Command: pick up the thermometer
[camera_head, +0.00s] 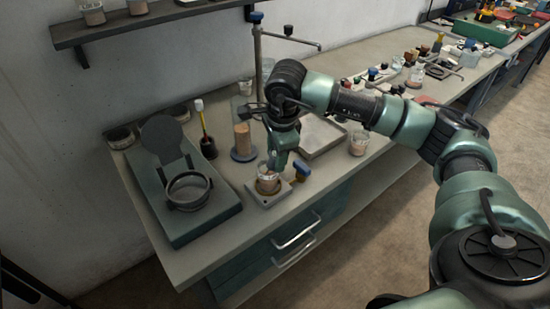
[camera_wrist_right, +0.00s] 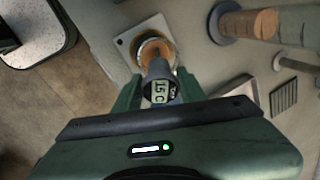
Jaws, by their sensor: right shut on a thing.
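The thermometer (camera_wrist_right: 160,92) is a dark grey piece with a small display that reads about 15 C in the right wrist view. My right gripper (camera_wrist_right: 158,88) is shut on it, with one green finger on each side. In the head view my right gripper (camera_head: 274,163) points down just above a glass beaker (camera_head: 268,184) with brown contents. The beaker also shows beyond the thermometer in the wrist view (camera_wrist_right: 154,46). I cannot tell whether the thermometer's lower end is inside the beaker. My left gripper is not in view.
The beaker stands on a pale square plate (camera_head: 267,198) near the bench's front edge. A green base with a ring (camera_head: 188,190) is to the left. A blue-footed cylinder (camera_head: 242,137), a tray (camera_head: 322,137) and another beaker (camera_head: 359,143) stand close by.

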